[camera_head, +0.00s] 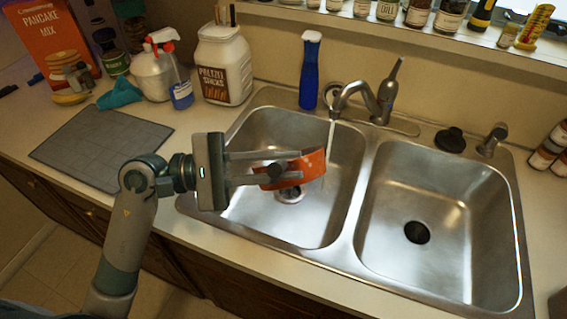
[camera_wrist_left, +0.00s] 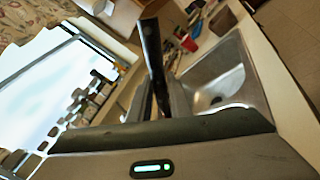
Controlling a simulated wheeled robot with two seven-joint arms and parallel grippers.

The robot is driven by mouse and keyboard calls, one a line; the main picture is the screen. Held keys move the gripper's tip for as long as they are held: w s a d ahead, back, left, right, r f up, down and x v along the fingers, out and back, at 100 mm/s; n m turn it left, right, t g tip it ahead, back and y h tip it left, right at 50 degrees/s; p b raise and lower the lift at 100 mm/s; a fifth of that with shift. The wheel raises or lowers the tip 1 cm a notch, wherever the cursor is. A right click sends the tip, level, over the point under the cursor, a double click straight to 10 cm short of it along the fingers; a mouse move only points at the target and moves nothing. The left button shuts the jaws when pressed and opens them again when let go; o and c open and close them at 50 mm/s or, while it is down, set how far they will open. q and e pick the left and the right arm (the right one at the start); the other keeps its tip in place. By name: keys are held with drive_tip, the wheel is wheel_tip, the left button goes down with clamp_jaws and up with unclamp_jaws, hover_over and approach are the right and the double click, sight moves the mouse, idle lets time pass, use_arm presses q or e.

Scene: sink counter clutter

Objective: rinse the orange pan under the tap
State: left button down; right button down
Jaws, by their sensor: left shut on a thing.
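The orange pan (camera_head: 309,166) is held above the left basin (camera_head: 262,128), tilted with its side toward the head camera. My left gripper (camera_head: 274,169) is shut on the pan, and its fingers hide part of it. The tap (camera_head: 362,92) is running. A thin stream of water (camera_head: 331,138) falls from its spout at the pan's right edge; I cannot tell whether it lands inside the pan. In the left wrist view a dark upright shape (camera_wrist_left: 154,60) stands at the jaws; I cannot tell whether it is a finger or the pan's handle. My right gripper is out of view.
The right basin (camera_head: 430,200) is empty. A grey mat (camera_head: 102,148) lies on the left counter. A black stopper (camera_head: 450,139) sits behind the right basin.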

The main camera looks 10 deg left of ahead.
use_arm(q)
drive_tip(key=shift+w+a+r+n+p, duration=0.55)
drive_tip(key=shift+w+r+n+p, duration=0.25)
drive_tip(key=shift+p, duration=0.65)
drive_tip(key=shift+w+a+r+n+t+h+p, duration=0.2)
drive_tip(key=shift+w+a+r+n+p, duration=0.25)
drive_tip(key=shift+p, duration=0.4)
drive_tip(key=shift+w+a+r+n+t+h+p, duration=0.1)
drive_tip(key=shift+w+a+r+n+h+p, duration=0.2)
drive_tip(key=shift+w+p, duration=0.4)
drive_tip(key=shift+f, duration=0.15)
drive_tip(key=w+a+n+t+b, duration=0.1)
drive_tip(key=w+a+n+b, duration=0.1)
drive_tip(key=w+a+n, duration=0.2)
drive_tip(key=shift+w+a+r+n+t+h, duration=0.2)
drive_tip(key=shift+w+r+n+t+h, duration=0.15)
drive_tip(key=shift+w+n, duration=0.7)
drive_tip(key=shift+w+f+b, duration=0.1)
drive_tip(key=shift+w+b, duration=0.2)
